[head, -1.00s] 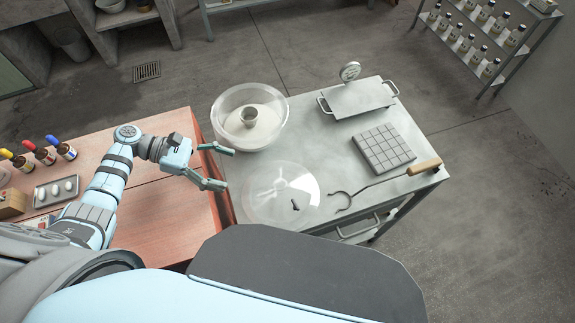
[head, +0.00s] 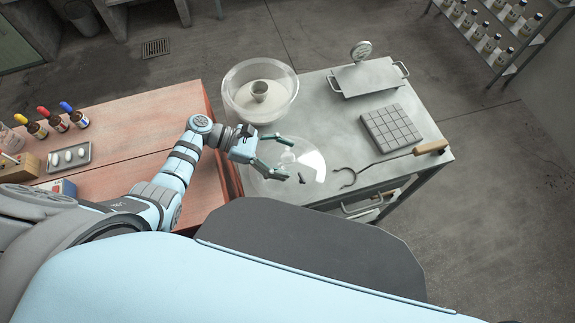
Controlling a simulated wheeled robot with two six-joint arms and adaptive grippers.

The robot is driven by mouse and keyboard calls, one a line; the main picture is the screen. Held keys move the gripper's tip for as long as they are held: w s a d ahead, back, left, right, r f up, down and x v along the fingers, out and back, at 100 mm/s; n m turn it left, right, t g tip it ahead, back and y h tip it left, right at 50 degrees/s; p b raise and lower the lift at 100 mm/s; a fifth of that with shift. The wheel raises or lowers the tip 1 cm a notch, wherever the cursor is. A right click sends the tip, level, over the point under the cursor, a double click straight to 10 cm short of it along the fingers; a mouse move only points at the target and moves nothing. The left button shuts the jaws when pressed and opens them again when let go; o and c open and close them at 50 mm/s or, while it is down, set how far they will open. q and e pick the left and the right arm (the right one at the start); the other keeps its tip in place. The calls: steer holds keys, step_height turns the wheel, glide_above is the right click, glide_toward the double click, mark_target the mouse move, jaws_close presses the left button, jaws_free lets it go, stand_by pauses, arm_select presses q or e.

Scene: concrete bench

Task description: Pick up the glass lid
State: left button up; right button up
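The clear glass lid (head: 314,165) lies near the front left corner of the grey metal table, with a small dark knob or handle (head: 302,181) showing on it. My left gripper (head: 290,160) is open and empty. Its two fingers are spread over the lid's left and middle part and hide some of it. I cannot tell whether the fingers touch the glass. My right gripper is not in view.
A glass vessel (head: 236,78) with pale contents and a small cup (head: 260,91) stands behind the lid. A hooked tool with a wooden handle (head: 430,147), a scored grey block (head: 391,128) and a metal plate with a gauge (head: 366,77) lie to the right.

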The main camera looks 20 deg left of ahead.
arm_select(q)
steer(key=c, duration=1.3)
steer(key=shift+f, duration=0.1)
jaws_close()
steer(key=shift+s, duration=0.1)
